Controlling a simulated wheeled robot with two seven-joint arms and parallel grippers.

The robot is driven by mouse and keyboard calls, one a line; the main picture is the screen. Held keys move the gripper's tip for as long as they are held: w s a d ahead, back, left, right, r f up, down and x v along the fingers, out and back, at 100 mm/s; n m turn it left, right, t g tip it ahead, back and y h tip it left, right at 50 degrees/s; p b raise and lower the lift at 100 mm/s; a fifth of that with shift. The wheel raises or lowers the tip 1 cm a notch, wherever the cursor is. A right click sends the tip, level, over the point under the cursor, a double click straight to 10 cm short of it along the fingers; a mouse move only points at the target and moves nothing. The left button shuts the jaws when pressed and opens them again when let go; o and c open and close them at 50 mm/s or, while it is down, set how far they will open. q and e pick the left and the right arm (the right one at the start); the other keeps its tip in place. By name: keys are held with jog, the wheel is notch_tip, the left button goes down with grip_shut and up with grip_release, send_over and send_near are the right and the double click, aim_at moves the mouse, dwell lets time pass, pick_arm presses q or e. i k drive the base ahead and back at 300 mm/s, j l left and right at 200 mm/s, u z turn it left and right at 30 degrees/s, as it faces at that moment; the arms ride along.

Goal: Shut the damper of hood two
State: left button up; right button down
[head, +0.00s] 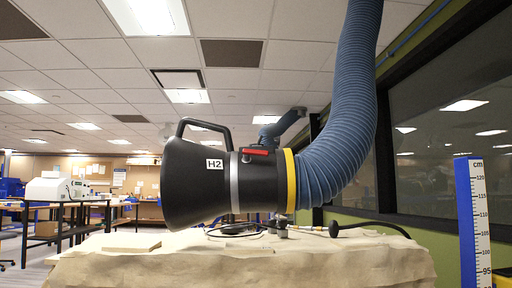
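Hood two is a black cone-shaped extraction hood (197,182) with a white H2 label (214,164), in the middle of the head view. Its wide mouth faces left and a black handle arches over its top. A red damper lever (255,151) sits on top of the black collar and lies about along the hood's axis. A yellow ring (290,180) joins the collar to a ribbed blue hose (345,110) that rises to the ceiling. Neither of my grippers shows in the view.
Below the hood is a large block covered in tan wrapping (240,264), with tools and a dark cable on it. A blue and white measuring post marked in cm (474,220) stands at the right. Workbenches and a white machine (60,190) are far left. A dark window fills the right wall.

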aim_at(245, 153)
jog(key=i+j+z, duration=0.2)
jog(key=j, duration=0.45)
jog(key=i+j+z, duration=0.15)
jog(key=j, duration=0.5)
jog(key=j+z, duration=0.2)
jog(key=j, duration=0.45)
